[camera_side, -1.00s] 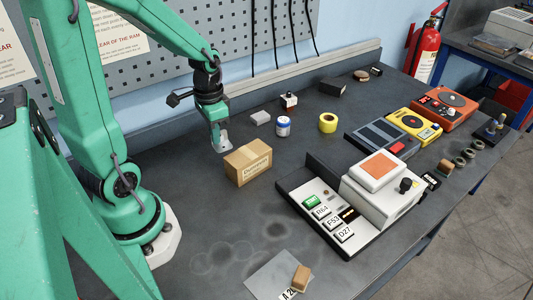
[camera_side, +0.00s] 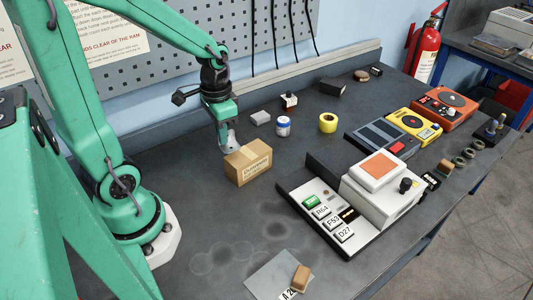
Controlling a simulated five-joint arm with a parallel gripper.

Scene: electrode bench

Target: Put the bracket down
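My gripper (camera_side: 223,122) is left of the middle of the bench, just behind the cardboard box (camera_side: 248,162). It points down and appears shut on a light grey metal piece, which I take for the bracket (camera_side: 231,138). The bracket sits under the green gripper body, low and close to the back left edge of the box. The box hides its lower end, so I cannot tell whether it touches the bench. The fingertips are too small to make out clearly.
The bench (camera_side: 215,215) in front of the box is mostly clear.

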